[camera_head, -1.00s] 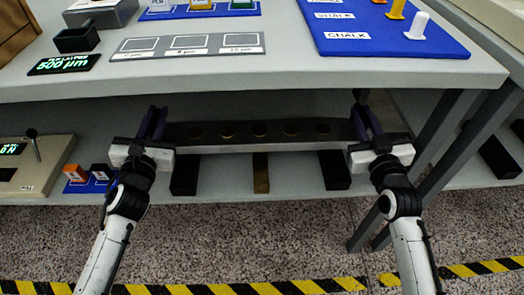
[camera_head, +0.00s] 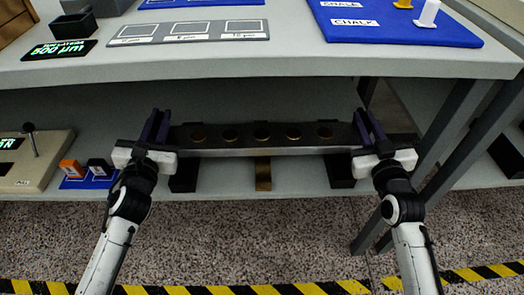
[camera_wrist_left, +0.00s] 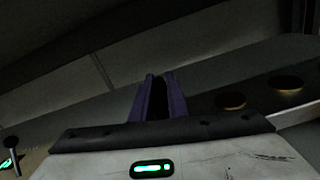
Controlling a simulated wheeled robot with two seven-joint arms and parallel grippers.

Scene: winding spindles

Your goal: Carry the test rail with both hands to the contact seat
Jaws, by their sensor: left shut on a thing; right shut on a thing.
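The test rail (camera_head: 262,151) is a long dark bar with a lighter front edge and a row of several brass discs. It spans both hands and looks roughly level. My left gripper (camera_head: 156,126) is shut on its left end, my right gripper (camera_head: 368,128) on its right end. In the left wrist view the rail (camera_wrist_left: 297,114) shows at right with two discs, beside the purple fingers (camera_wrist_left: 158,98). Below the rail in the head view, two black blocks (camera_head: 340,174) and a brass strip (camera_head: 263,176) show on the lower shelf, probably the contact seat; the rail partly hides them.
The grey tabletop (camera_head: 290,60) overhangs the lower shelf (camera_head: 225,178) just beyond the rail. A beige box with a lever (camera_head: 38,165) and a blue tray with small blocks (camera_head: 90,180) lie left on the shelf. A table leg (camera_head: 455,140) stands at right.

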